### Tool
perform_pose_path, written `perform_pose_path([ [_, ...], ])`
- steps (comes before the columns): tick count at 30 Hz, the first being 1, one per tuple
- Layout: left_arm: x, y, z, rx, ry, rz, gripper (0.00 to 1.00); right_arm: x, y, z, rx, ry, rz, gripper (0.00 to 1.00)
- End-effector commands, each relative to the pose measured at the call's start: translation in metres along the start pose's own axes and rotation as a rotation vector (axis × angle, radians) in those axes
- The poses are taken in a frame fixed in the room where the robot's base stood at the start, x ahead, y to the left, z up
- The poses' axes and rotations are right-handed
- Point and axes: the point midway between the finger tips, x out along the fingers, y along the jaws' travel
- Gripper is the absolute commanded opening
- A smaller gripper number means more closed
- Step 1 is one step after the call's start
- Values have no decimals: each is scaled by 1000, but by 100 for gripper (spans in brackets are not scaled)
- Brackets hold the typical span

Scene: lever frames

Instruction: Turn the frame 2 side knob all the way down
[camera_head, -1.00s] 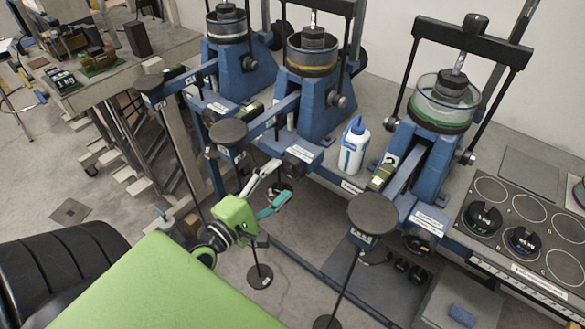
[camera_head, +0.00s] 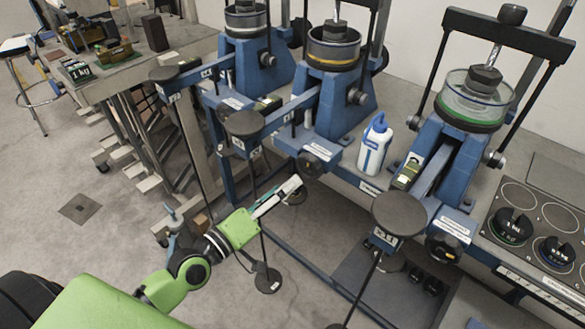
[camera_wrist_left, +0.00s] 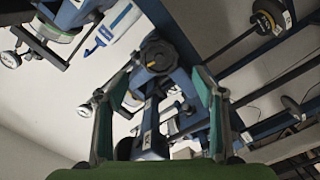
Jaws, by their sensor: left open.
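The middle blue lever frame (camera_head: 345,95) has a round black side knob (camera_head: 311,165) at the front end of its base. My left gripper (camera_head: 293,186) is just below and left of this knob, its fingers pointing toward it. In the left wrist view the black knob (camera_wrist_left: 158,54) lies ahead of the open fingers (camera_wrist_left: 160,85), roughly centred between them; I see no contact. The right-hand lever frame (camera_head: 440,150) has a similar black knob (camera_head: 443,248). The frame numbers are too small to read surely. My right gripper is not in view.
A white and blue bottle (camera_head: 374,146) stands between the middle and right frames. Round black pads (camera_head: 243,124) end the lever arms, with a hanging rod and weight (camera_head: 268,281) near my left arm. Black weights (camera_head: 512,226) sit at right. Open floor (camera_head: 90,245) lies at left.

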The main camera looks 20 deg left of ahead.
Motion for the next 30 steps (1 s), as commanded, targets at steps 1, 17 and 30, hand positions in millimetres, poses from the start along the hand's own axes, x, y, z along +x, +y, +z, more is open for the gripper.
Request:
perform_pose_path([
  [1, 4, 1, -1, 1, 2, 1, 62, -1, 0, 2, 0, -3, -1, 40],
  [17, 77, 1, -2, -4, 3, 2, 62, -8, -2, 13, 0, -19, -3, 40],
  [30, 94, -2, 0, -1, 0, -3, 12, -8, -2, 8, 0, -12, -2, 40],
])
